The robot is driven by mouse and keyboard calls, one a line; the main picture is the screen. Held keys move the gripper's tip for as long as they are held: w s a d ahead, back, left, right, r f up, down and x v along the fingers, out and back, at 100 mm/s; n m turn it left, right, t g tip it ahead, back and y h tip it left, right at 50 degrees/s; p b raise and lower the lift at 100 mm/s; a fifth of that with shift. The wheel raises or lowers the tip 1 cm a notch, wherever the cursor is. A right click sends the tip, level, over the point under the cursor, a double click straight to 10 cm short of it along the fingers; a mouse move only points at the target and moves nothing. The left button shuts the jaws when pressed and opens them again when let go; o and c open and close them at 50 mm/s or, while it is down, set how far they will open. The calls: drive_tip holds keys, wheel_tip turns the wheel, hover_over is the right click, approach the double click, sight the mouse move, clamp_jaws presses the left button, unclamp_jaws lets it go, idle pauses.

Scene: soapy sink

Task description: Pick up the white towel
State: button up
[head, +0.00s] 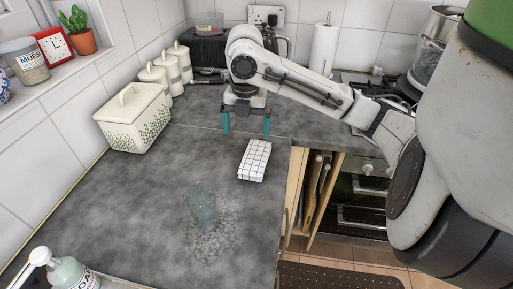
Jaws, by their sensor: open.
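The white towel (255,161) is a folded cloth with a dark grid pattern. It lies flat on the grey worktop near its right edge. My gripper (246,126) points down with its two teal fingers spread apart. It is empty and appears just behind and above the far end of the towel. I cannot tell exactly how high the fingertips are over the worktop.
A clear glass (203,203) stands among foam on the worktop (120,215), left of and nearer than the towel. A soap bottle (62,270) is at the front left. A cream bread bin (135,118) and several canisters line the left wall.

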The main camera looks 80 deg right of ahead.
wheel_tip(320, 180, down, 2)
drive_tip(key=s+d, duration=0.2)
drive_tip(key=d, duration=0.1)
hover_over(255, 154)
drive_tip(key=shift+m, duration=0.4)
drive_tip(key=f, duration=0.4)
drive_tip(key=shift+s+a+f, duration=0.1)
drive_tip(key=shift+s+f, duration=0.1)
drive_tip(key=shift+f, duration=0.15)
drive_tip(key=shift+w+f+p, duration=0.15)
drive_tip(key=shift+f+p, duration=0.3)
drive_tip(key=shift+f, duration=2.5)
drive_tip(key=c, duration=0.9)
